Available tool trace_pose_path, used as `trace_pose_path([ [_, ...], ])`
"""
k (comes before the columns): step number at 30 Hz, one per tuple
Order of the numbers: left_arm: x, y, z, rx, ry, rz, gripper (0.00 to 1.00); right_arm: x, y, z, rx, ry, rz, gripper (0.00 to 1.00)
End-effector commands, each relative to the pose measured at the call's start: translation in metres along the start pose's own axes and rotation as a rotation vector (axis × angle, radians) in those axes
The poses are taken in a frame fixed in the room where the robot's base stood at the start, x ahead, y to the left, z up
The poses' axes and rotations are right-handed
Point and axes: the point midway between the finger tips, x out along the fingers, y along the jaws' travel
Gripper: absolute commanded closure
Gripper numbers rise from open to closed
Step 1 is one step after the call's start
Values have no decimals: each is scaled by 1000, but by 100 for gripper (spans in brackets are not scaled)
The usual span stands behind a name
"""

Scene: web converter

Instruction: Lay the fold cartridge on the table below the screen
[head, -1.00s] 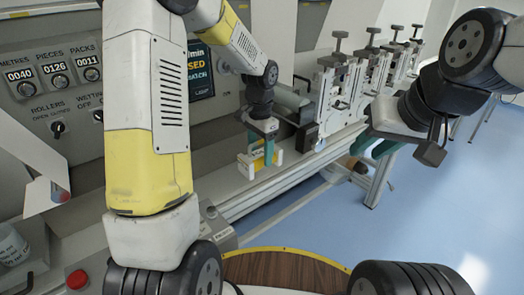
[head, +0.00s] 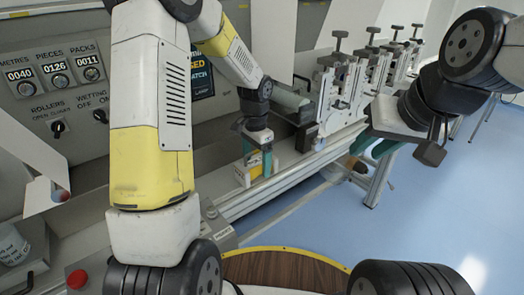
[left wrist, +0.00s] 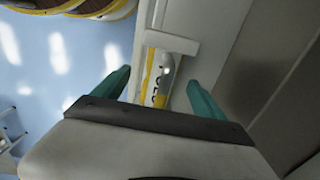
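The fold cartridge (head: 255,172), yellow and white, is at the pale ledge below and right of the screen (head: 202,78). Part of it is hidden by my left gripper (head: 258,158). In the left wrist view the cartridge (left wrist: 158,78) shows dark lettering and a white bracket-shaped part. It lies beyond and between the two teal fingers of my left gripper (left wrist: 158,95), which are wide apart, with a gap on each side. My right gripper (head: 398,142) hangs at the right, away from the cartridge; its finger spacing is unclear.
The long table ledge (head: 290,178) runs along the machine, with clamp-like units (head: 340,95) standing at its right. A control panel (head: 55,75) is at the left, with a red button (head: 77,279) below. A round wooden surface (head: 285,268) is at the front. Blue floor is open at the right.

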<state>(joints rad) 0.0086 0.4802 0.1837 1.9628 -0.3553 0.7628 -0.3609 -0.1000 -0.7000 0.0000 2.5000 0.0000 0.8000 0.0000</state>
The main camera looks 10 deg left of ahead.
Motion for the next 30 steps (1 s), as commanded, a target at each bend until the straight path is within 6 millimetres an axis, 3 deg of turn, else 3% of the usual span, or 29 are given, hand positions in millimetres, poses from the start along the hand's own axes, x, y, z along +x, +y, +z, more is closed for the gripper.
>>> trace_pose_path([
  [8, -5, 0, 0, 0, 1, -1, 19, 0, 0, 0, 0, 0, 0, 68],
  [11, -19, -1, -1, -1, 3, -4, 19, 0, 0, 0, 0, 0, 0, 68],
  [21, -90, -1, -1, 0, 4, -4, 19, 0, 0, 0, 0, 0, 0, 68],
  [30, -124, 1, 1, -5, 5, -4, 19, 0, 0, 0, 0, 0, 0, 68],
])
